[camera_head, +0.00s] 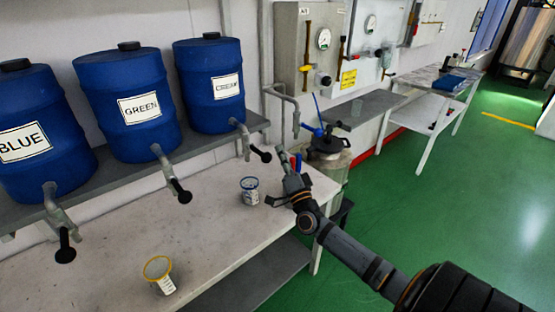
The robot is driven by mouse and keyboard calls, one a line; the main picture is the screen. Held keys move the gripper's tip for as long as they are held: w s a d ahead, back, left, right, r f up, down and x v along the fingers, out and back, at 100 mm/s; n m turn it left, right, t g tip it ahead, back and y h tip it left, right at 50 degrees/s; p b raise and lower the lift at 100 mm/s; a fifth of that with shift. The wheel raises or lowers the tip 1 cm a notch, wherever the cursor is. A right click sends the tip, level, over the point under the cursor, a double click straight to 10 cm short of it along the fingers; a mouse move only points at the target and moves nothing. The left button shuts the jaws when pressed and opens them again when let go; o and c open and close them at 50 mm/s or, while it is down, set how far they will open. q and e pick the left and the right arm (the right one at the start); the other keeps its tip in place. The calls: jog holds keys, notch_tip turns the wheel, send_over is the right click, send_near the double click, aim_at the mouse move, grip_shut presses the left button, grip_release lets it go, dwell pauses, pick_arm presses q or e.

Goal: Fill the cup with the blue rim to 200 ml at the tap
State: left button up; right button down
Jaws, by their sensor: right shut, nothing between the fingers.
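The cup with the blue rim (250,191) stands upright on the white bench (215,222). Its fill level is too small to read. The cream barrel's tap (243,140) hangs above and behind it, with a black handle. A grey bent pipe tap (287,101) comes from the wall farther right. My right gripper (284,160) is just right of the cup, shut and empty. A dark side part of it reaches close to the cup; I cannot tell whether they touch. My left gripper is out of view.
A cup with a yellow rim (158,274) stands at the front left of the bench. Blue barrels labelled BLUE (28,110), GREEN (128,85) and CREAM (212,65) stand on a shelf with taps. A metal pot (330,162) stands right of the bench. The bench between the cups is clear.

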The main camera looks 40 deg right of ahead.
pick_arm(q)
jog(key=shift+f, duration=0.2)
pick_arm(e)
jog(key=shift+a+f, duration=0.4)
jog(key=shift+a, duration=0.35)
pick_arm(q)
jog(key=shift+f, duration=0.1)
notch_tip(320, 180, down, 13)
jog(key=b, duration=1.4)
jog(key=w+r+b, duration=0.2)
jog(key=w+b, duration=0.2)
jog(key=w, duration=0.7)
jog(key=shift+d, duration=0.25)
pick_arm(e)
jog(key=shift+w+f+m+t+h, duration=0.15)
jog(key=shift+f+m+t+h, duration=0.5)
jog(key=shift+f, duration=0.25)
jog(key=shift+w+f+m+t+h, duration=0.2)
jog(key=shift+f+m+t+h, duration=0.25)
jog(key=shift+f+h, duration=0.4)
jog(key=shift+w+f+m+t+h, duration=0.15)
jog(key=shift+f+m+t+h, duration=0.4)
jog(key=shift+f, duration=0.4)
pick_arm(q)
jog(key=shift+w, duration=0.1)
